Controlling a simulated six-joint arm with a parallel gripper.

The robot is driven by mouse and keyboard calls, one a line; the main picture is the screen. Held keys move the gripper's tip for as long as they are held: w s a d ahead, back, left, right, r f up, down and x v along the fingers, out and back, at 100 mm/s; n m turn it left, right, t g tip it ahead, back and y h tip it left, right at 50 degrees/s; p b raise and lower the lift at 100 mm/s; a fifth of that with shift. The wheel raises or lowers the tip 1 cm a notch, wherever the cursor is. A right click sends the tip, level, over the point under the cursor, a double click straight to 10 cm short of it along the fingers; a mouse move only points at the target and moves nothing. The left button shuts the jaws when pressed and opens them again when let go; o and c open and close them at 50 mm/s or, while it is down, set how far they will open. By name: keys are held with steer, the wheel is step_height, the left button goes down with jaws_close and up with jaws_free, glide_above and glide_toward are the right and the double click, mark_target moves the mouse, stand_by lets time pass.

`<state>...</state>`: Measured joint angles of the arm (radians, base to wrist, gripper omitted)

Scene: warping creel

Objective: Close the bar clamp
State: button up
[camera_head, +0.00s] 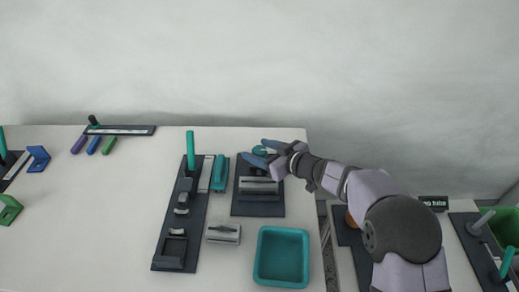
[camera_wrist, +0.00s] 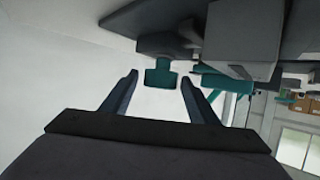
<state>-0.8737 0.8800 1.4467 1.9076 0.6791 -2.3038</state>
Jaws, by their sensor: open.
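The bar clamp is a grey metal bar (camera_head: 258,185) on a dark base plate (camera_head: 257,209), right of the table's middle. In the wrist view my gripper (camera_wrist: 159,80) is open, and the handle shows between and just beyond the fingertips. I cannot tell whether either finger touches it.
A teal tray (camera_head: 261,284) and a grey metal block (camera_head: 223,233) stand nearer. A teal part (camera_head: 220,172) and a long dark board (camera_head: 169,246) with an upright teal post (camera_head: 190,150) lie left. The table's right edge is close to the clamp. Free table lies further left.

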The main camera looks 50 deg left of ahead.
steer(key=c, duration=1)
steer(key=b, duration=0.4)
steer(key=shift+f, duration=0.3)
